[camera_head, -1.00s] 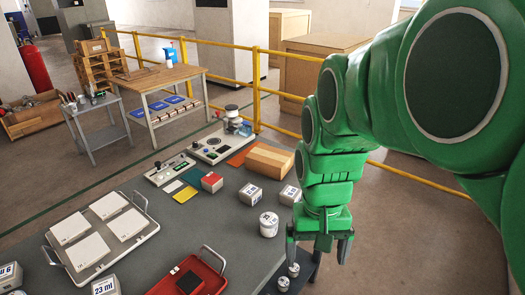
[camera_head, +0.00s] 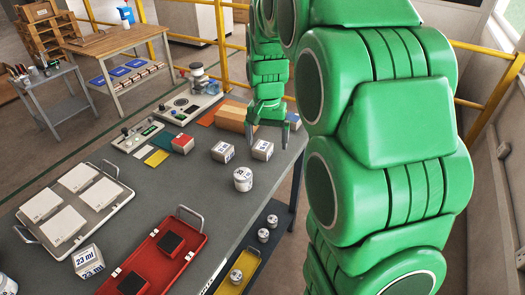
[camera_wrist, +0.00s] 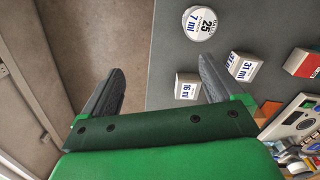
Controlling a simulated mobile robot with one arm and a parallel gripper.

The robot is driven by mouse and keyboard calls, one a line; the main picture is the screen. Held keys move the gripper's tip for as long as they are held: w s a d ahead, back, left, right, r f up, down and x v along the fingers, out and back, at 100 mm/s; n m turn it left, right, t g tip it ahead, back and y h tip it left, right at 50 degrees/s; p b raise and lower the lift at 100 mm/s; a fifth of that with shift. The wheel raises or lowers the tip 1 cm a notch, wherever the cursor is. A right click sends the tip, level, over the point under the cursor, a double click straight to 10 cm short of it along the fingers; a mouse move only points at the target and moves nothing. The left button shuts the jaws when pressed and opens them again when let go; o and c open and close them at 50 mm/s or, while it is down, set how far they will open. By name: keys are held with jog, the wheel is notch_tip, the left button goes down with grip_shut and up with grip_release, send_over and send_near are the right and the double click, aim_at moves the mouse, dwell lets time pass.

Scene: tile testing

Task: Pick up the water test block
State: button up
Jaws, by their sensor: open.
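Two white labelled blocks sit on the grey table: one reads 31 ml in the wrist view (camera_wrist: 243,67) and shows in the head view (camera_head: 222,152); the other reads 16 ml (camera_wrist: 187,87) and stands to its right in the head view (camera_head: 262,150). Another white block marked 23 ml (camera_head: 88,262) sits at the table's front left. I cannot tell which is the water test block. My gripper (camera_head: 268,133) is open and empty, above the table's right edge near the 16 ml block. In the wrist view, its fingers (camera_wrist: 155,90) are wide apart, with that block beside the right finger.
A white round container (camera_head: 243,180) stands near the two blocks. A red-and-white block (camera_head: 182,144), a tan block (camera_head: 232,118) and test devices lie behind. A red tray (camera_head: 185,258) and a white tray (camera_head: 110,222) take the front. Below the table's right edge is a lower shelf.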

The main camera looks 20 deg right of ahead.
aim_at(263, 146)
jog(key=w+f+m, duration=0.1)
jog(key=w+f, duration=0.2)
jog(key=w, duration=0.1)
jog(key=w+d+f, duration=0.1)
jog(key=w+f, duration=0.2)
jog(key=w, duration=0.2)
jog(key=w+d+f+m, duration=0.1)
jog(key=w+f, duration=0.1)
jog(key=w, duration=0.3)
jog(key=shift+w+d+f+m+t, duration=0.25)
jog(key=shift+f+m+t, duration=0.05)
jog(key=shift+f, duration=4)
jog(key=shift+d+r, duration=0.1)
jog(key=c, duration=1.3)
jog(key=shift+w, duration=0.1)
jog(key=shift+c, duration=0.2)
jog(key=shift+r, duration=0.3)
notch_tip(263, 146, up, 3)
jog(key=shift+f, duration=0.1)
jog(key=s+a+r, duration=0.1)
jog(key=s+r, duration=0.8)
jog(key=s, duration=0.5)
jog(key=shift+r, duration=0.25)
